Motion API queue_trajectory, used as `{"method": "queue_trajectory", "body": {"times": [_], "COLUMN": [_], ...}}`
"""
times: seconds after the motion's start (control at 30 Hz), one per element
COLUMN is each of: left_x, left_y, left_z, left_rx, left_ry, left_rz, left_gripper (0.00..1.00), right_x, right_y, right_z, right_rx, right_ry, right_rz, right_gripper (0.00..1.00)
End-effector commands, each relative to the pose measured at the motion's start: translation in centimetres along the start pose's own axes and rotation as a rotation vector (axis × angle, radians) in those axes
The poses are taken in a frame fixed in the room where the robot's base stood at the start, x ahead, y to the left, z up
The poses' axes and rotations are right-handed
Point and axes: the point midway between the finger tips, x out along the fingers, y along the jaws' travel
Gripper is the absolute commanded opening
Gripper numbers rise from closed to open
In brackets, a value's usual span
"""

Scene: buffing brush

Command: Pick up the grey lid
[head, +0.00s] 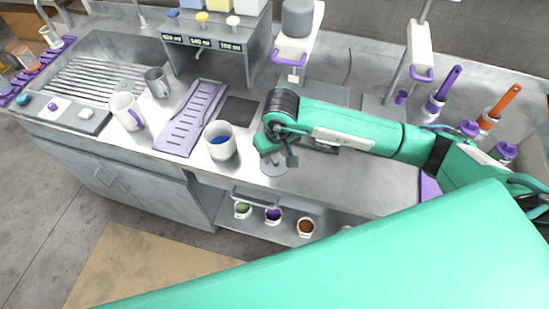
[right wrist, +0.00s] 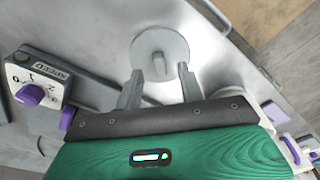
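The grey lid (right wrist: 174,47) is a round flat disc with an upright knob in the middle. It lies on the steel counter in the right wrist view. In the head view the lid (head: 274,166) shows partly, below my right gripper (head: 287,152). In the right wrist view my right gripper (right wrist: 160,84) is open and empty. Its two fingers are apart, one on each side of the lid's knob (right wrist: 158,64) in the picture. I cannot tell how high they are above the lid. My left gripper is not in view.
A purple slotted tray (head: 190,118) and more mugs lie further left. A control box with a SPEED dial (right wrist: 34,80) sits left in the wrist view. An open shelf (head: 262,226) holds several cups below the counter.

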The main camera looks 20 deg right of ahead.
Motion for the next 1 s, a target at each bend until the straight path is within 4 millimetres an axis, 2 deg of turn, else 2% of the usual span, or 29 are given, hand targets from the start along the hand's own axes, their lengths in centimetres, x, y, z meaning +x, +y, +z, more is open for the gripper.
{"method": "queue_trajectory", "body": {"times": [0.03, 0.2, 0.43, 0.47, 0.6, 0.67, 1.0], "left_x": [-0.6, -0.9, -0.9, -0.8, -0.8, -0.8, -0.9], "left_y": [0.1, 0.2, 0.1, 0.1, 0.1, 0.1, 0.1], "left_z": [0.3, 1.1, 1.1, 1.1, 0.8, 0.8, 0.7], "left_rx": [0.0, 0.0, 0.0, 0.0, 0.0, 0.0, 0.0], "left_ry": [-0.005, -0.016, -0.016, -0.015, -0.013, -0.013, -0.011], "left_rz": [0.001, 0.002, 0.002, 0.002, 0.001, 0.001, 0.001], "left_gripper": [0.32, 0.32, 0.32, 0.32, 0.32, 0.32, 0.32], "right_x": [0.5, 1.9, 2.1, 2.1, 2.1, 2.1, 1.9], "right_y": [0.0, 0.0, 0.0, 0.0, 0.0, 0.0, 0.1], "right_z": [0.0, 0.0, 0.0, 0.0, 0.0, 0.0, -0.1], "right_rx": [0.002, 0.001, 0.0, 0.0, 0.0, 0.0, 0.001], "right_ry": [-0.004, -0.001, 0.001, 0.001, 0.001, 0.001, 0.001], "right_rz": [-0.001, 0.0, 0.0, 0.0, 0.0, 0.0, 0.0], "right_gripper": [0.39, 0.39, 0.39, 0.37, 0.1, 0.0, 0.0]}}
